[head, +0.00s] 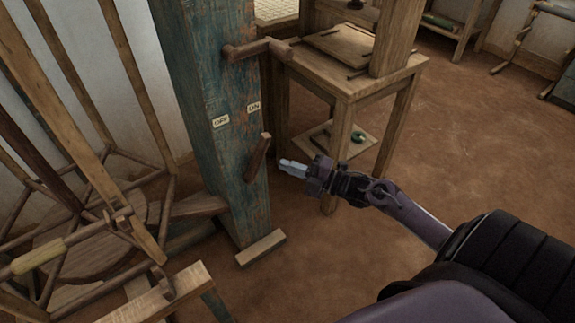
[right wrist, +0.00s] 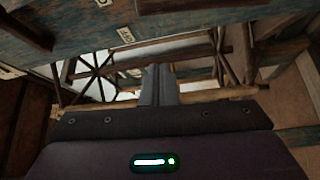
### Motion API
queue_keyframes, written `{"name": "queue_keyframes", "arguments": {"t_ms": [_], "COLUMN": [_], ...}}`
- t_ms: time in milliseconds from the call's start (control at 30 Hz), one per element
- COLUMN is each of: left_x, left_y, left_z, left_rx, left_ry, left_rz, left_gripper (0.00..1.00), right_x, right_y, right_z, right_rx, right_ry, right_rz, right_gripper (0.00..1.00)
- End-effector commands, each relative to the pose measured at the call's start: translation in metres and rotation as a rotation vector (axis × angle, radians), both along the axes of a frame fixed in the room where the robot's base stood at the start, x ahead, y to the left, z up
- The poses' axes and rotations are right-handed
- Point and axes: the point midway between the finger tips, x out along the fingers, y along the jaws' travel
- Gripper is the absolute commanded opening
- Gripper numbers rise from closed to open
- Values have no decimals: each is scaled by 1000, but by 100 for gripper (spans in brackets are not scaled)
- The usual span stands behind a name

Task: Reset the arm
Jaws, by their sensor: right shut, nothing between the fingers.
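My right gripper (head: 290,167) reaches in from the right in the head view. Its fingers are closed together with nothing between them. They point left toward a wooden lever (head: 258,157) on a worn blue-green post (head: 222,95); a small gap seems to separate the tips from the lever. The post carries an OFF label (head: 220,121) and an ON label (head: 254,107). In the right wrist view the shut fingers (right wrist: 160,85) show in the middle, empty. My left gripper is not in view.
A wooden crank handle (head: 258,48) sticks out higher on the post. A wooden table (head: 345,85) stands behind the gripper. A wooden wheel frame (head: 85,240) fills the lower left. Brown floor (head: 460,150) is open at the right.

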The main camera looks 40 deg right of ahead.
Motion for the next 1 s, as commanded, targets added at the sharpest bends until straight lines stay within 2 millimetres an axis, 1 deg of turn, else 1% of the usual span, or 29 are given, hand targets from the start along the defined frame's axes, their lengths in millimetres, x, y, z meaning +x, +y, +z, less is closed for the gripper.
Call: {"name": "queue_keyframes", "arguments": {"t_ms": [267, 367, 467, 567, 600, 667, 700, 767, 800, 867, 900, 1000], "left_x": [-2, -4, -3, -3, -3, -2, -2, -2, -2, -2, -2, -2], "left_y": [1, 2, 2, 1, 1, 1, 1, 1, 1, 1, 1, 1], "left_z": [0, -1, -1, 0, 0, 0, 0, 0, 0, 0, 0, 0], "left_rx": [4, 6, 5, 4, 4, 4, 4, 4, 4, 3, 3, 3], "left_ry": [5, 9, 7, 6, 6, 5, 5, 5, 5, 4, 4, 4], "left_rz": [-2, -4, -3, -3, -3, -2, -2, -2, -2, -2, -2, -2], "left_gripper": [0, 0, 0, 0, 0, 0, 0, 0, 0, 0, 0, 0], "right_x": [0, 0, -2, -7, -12, -21, -30, -44, -55, -75, -88, -120], "right_y": [0, 4, 18, 39, 48, 61, 70, 82, 89, 101, 108, 122], "right_z": [0, -7, -28, -62, -77, -99, -112, -130, -140, -154, -161, -172], "right_rx": [0, 8, 33, 83, 108, 153, 184, 230, 265, 314, 348, 418], "right_ry": [1, 30, 136, 321, 408, 544, 632, 764, 849, 978, 1057, 1227], "right_rz": [0, -10, -48, -130, -175, -248, -300, -382, -441, -532, -593, -732], "right_gripper": [0, 0, 0, 0, 0, 0, 0, 0, 0, 0, 0, 0]}}
